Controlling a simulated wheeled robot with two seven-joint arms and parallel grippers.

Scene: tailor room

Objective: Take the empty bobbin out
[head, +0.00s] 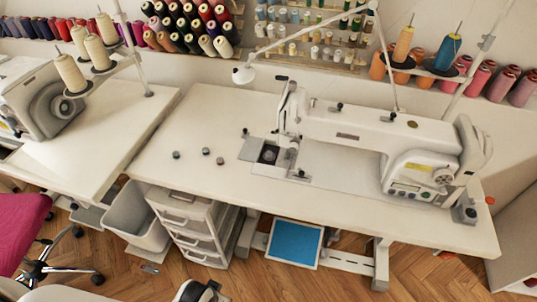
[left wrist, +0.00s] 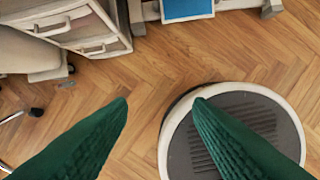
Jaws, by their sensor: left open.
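A white sewing machine (head: 350,130) stands on the white table. Left of its needle area is a dark opening (head: 269,154) in the bed; whether a bobbin sits inside is too small to tell. Three small bobbins (head: 205,151) stand on the bare tabletop left of the machine, apart from each other. My left gripper (left wrist: 160,101) shows in the left wrist view, with two green fingers wide apart and nothing between them. It points down over the wooden floor, away from the table top. My right gripper is in neither view.
The table (head: 200,115) has free room around the bobbins. A drawer unit (head: 190,225) and a grey bin (head: 135,215) stand below its front edge. Thread racks line the wall, and a lamp (head: 243,75) hangs behind the machine.

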